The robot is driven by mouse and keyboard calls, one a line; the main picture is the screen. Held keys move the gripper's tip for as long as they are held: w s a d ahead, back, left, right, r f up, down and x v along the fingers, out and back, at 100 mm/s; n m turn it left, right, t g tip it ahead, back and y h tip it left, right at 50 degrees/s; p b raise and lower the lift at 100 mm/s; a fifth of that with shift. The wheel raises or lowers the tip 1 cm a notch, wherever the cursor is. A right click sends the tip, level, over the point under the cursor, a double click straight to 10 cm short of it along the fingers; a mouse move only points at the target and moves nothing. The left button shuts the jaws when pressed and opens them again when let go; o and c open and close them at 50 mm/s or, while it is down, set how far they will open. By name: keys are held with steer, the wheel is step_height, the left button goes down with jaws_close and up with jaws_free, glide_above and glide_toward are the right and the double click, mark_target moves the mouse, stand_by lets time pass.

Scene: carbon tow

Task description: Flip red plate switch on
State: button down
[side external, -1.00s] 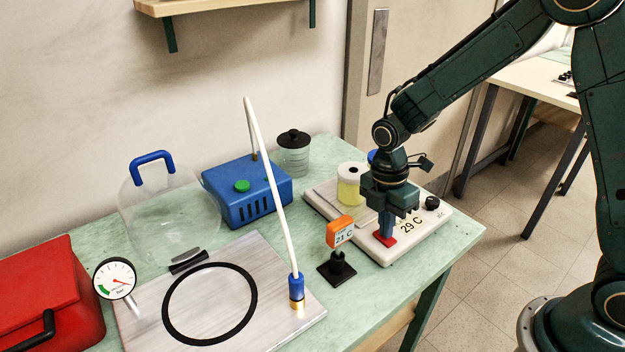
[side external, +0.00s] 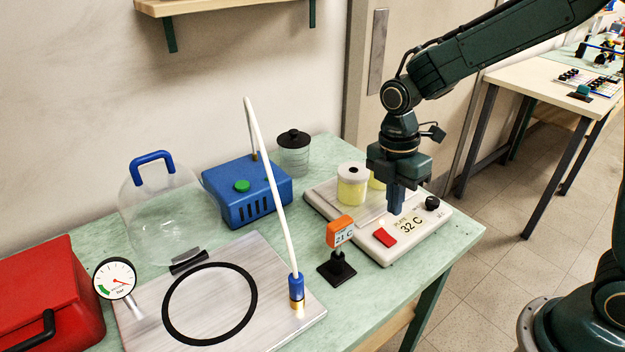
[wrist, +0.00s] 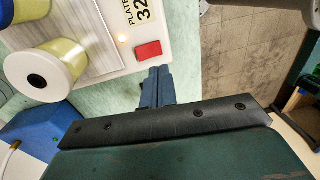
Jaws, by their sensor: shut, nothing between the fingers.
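The red plate switch (side external: 385,237) sits at the front left corner of the white hot plate (side external: 436,226). The plate's display reads 32 C, and a small light glows by the switch in the wrist view. The switch also shows in the wrist view (wrist: 148,51), uncovered. My gripper (side external: 396,212) points down with its fingers shut and empty, above and slightly behind the switch, apart from it. In the wrist view my gripper (wrist: 156,73) has its fingertips just beside the switch in the picture.
An orange thermometer (side external: 340,231) on a black stand is left of the plate. A white hose (side external: 270,185) rises nearby. A blue pump (side external: 247,191) and a metal base plate (side external: 268,266) lie further left.

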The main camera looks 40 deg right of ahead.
step_height(320, 180, up, 7)
steer(key=shift+s, duration=0.45)
steer(key=s+d+r+m+t, duration=0.2)
steer(key=s+r+m+t, duration=0.1)
steer(key=s+m, duration=0.5)
steer(key=s+d+r+m+t, duration=0.3)
steer(key=s+r+m+t, duration=0.1)
steer(key=s+m, duration=0.4)
steer(key=shift+s+r+m, duration=0.35)
steer(key=shift+s+m, duration=0.05)
steer(key=shift+m, duration=0.6)
